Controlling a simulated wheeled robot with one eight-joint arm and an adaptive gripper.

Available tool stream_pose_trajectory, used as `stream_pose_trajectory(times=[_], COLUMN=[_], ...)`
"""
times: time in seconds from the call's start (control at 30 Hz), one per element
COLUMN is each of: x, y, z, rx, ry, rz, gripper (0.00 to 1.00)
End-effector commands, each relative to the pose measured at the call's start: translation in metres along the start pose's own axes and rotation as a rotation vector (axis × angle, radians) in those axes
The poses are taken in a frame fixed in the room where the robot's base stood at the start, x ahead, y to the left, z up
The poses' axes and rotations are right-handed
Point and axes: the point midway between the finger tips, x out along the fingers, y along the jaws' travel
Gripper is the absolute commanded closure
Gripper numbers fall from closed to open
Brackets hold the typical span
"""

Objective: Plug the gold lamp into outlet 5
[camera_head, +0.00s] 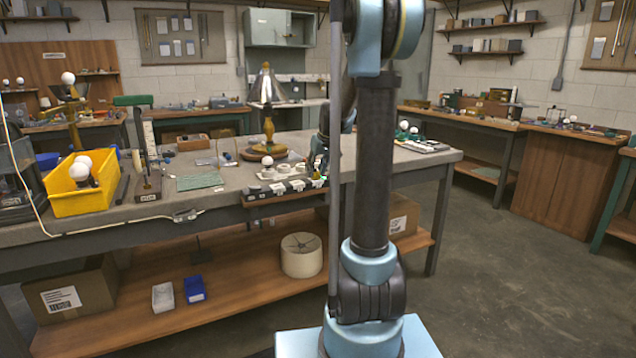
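A gold lamp (268,128) with a grey cone shade stands upright on a round wooden base on the middle workbench. Another gold-coloured lamp (72,122) with a bare white bulb stands at the bench's left. A dark outlet strip (288,189) with several white sockets or plugs lies along the bench's front edge, and a small green light shows at its right end. The outlet numbers are too small to read. My gripper (318,160) is low over the strip's right end, partly hidden behind my arm. Its fingers and anything between them cannot be made out.
A yellow bin (82,203) with white bulbs stands at the bench's left. A pale cord with an inline switch (185,215) runs along the front edge. A green mat (200,181) lies nearby. The lower shelf holds a drum shade (301,256). Floor at right is clear.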

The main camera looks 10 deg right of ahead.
Motion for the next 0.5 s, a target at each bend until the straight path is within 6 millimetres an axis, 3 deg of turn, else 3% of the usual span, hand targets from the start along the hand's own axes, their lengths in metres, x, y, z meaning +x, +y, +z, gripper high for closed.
stream_pose_trajectory(times=[0.37, 0.5], x=[-0.001, -0.011], y=[0.0, 0.0], z=[-0.001, -0.001], rx=[0.0, 0.0], ry=[0.001, 0.002], rz=[-0.001, 0.0], gripper=[0.51, 0.51])
